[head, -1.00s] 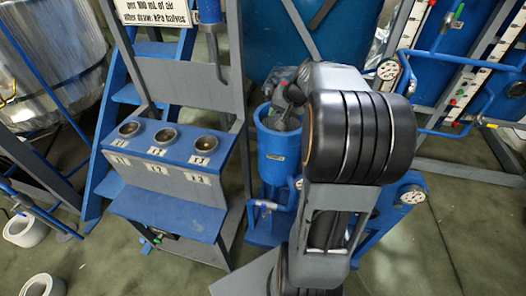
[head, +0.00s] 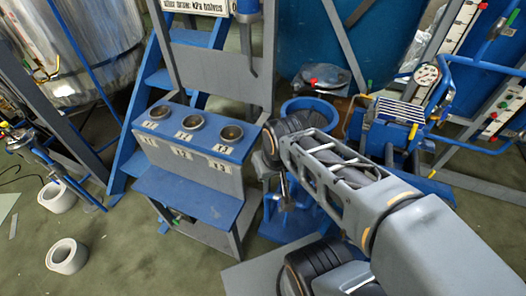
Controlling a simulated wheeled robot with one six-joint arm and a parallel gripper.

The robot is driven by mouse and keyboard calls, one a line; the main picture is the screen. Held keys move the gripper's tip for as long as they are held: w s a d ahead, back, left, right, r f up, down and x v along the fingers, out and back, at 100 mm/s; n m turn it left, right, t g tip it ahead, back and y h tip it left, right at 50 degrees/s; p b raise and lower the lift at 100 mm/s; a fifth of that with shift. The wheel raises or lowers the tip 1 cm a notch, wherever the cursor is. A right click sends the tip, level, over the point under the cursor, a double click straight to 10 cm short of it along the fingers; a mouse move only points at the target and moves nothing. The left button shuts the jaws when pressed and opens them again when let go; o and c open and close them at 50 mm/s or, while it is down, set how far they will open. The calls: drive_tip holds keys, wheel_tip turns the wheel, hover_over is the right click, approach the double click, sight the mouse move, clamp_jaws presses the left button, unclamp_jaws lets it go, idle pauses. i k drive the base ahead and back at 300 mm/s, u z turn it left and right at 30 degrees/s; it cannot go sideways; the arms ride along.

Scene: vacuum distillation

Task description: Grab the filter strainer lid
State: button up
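A blue cylindrical vessel (head: 298,103), likely the strainer body, stands right of centre with its rim partly showing. My arm's wrist covers its front. A small grey piece with a red knob (head: 313,80) shows just behind its rim; I cannot tell whether this is the filter strainer lid. My gripper (head: 284,198) hangs below the wrist, in front of and left of the vessel. It is small and dark, and its fingers are not clear. I cannot see whether it holds anything.
A blue-grey stand (head: 190,165) with three round cups labelled T1 to T3 is to the left. Blue pipework with a gauge (head: 427,74) is to the right.

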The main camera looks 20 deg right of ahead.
sight(328, 76)
drive_tip(key=z, duration=2.55)
drive_tip(key=k, duration=0.7)
drive_tip(key=u, duration=1.15)
drive_tip(key=i, duration=1)
drive_tip(key=z, duration=0.05)
